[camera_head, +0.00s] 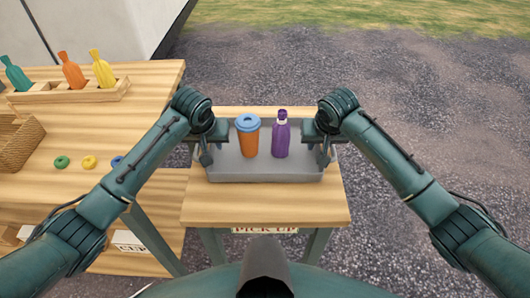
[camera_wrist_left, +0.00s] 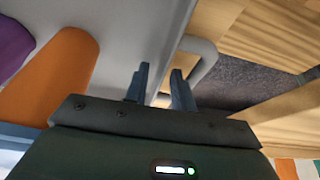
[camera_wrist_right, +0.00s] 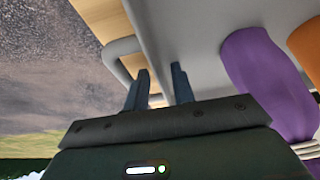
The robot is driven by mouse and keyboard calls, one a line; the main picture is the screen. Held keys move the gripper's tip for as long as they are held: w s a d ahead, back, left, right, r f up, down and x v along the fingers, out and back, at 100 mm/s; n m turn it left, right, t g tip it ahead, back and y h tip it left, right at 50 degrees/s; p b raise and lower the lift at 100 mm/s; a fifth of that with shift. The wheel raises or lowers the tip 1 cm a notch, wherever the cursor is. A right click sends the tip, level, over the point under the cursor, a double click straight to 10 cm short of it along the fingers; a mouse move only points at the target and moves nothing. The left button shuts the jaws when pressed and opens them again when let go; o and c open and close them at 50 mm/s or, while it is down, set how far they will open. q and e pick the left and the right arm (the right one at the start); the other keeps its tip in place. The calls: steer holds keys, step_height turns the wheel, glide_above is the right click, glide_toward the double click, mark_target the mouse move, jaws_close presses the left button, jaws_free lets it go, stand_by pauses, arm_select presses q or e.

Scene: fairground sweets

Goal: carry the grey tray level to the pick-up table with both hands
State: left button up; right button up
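The grey tray (camera_head: 265,176) appears level at the pick-up table (camera_head: 265,210); whether it touches the tabletop is hard to tell. An orange cup with a blue lid (camera_head: 248,138) and a purple bottle (camera_head: 281,138) stand upright in it. My left gripper (camera_head: 206,155) is at the tray's left end, its fingers (camera_wrist_left: 160,82) close together around the handle there. My right gripper (camera_head: 325,155) is at the right end, its fingers (camera_wrist_right: 159,82) likewise around the other handle. The exact finger contact is partly hidden in both wrist views.
A larger wooden counter (camera_head: 140,90) stands at the left, with a rack (camera_head: 70,92) of several coloured bottles, a wicker basket (camera_head: 18,145) and small rings (camera_head: 89,162). A "PICK UP" sign (camera_head: 265,230) hangs on the table's front. Gravel (camera_head: 430,110) lies open at the right and behind.

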steer(key=shift+r, duration=0.1)
arm_select(q)
steer(key=v, duration=1.2)
arm_select(e)
steer(key=v, duration=1.2)
arm_select(q)
steer(key=shift+s+f, duration=0.1)
steer(key=shift+s, duration=0.05)
arm_select(e)
steer(key=shift+s, duration=0.15)
